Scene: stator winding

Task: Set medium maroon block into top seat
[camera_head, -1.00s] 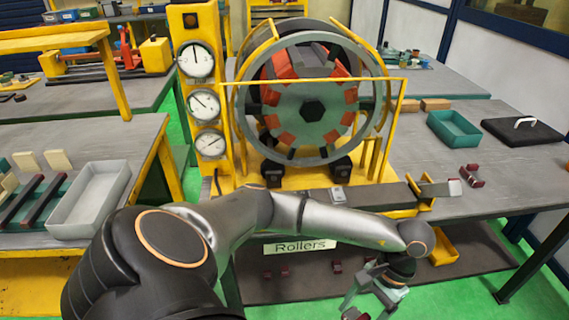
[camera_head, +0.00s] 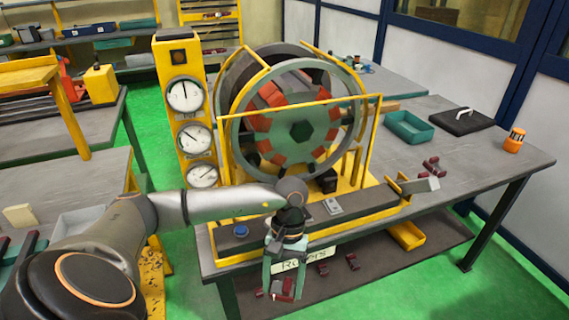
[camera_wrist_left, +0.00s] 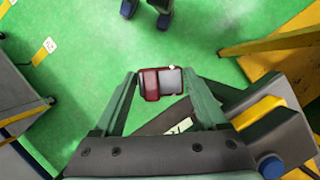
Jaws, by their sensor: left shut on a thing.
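My left gripper (camera_head: 284,277) hangs in front of the bench's front edge, pointing down. It is shut on a maroon block (camera_head: 283,287). In the left wrist view the block (camera_wrist_left: 151,84), maroon with a grey face, sits between the two green fingertips (camera_wrist_left: 160,82), above the green floor. The stator ring (camera_head: 341,149) stands upright on the bench behind the gripper. The yellow frame partly covers the ring, and I cannot clearly make out the top seat. My right gripper is not in view.
Yellow bars (camera_head: 371,140) cross in front of the ring. A column of gauges (camera_head: 184,95) stands left of it. Maroon pieces (camera_head: 431,168), a green tray (camera_head: 409,127) and an orange beacon (camera_head: 514,140) are on the bench's right. More maroon pieces (camera_head: 352,262) lie on the lower shelf.

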